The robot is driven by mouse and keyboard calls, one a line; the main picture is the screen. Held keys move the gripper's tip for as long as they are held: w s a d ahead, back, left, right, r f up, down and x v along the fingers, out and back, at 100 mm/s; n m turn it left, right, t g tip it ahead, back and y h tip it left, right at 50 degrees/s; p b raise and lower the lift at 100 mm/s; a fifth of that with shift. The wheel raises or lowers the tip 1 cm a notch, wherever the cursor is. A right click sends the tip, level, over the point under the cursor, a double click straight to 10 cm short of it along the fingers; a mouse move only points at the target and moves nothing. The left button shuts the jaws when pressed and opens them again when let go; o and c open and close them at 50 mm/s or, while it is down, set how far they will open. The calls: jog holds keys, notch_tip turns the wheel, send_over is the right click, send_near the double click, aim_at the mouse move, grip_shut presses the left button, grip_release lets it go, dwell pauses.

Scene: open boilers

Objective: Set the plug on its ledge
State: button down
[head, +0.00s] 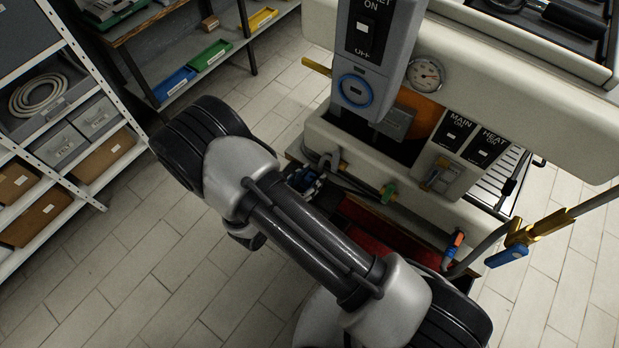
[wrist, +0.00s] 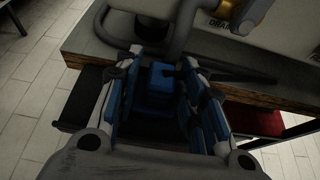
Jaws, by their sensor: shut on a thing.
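My gripper (wrist: 160,64) is shut on a blue block-like piece, which I take as the plug (wrist: 161,84), between its blue-padded fingers in the wrist view. The fingers hide part of it. A dark ledge with a brown front edge (wrist: 235,87) lies just beyond the fingertips, below the boiler body. I cannot tell whether the plug touches it. In the head view my gripper (head: 305,182) is low at the boiler's lower left corner, mostly hidden by my arm, and the plug cannot be told apart there.
The cream boiler (head: 540,115) has a gauge (head: 426,74), switches and a hanging control box (head: 372,55). A blue-handled brass valve (head: 508,256) is farther right. Shelving (head: 60,130) stands left; floor between is clear.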

jog(key=shift+f, duration=0.15)
jog(key=c, duration=1)
grip_release()
jog(key=shift+c, duration=0.2)
jog(key=shift+a+r, duration=0.15)
jog(key=shift+r, duration=0.1)
jog(key=v, duration=1.1)
jog(key=shift+s, duration=0.35)
jog(key=shift+s+a+r, duration=0.1)
jog(key=shift+a, duration=0.1)
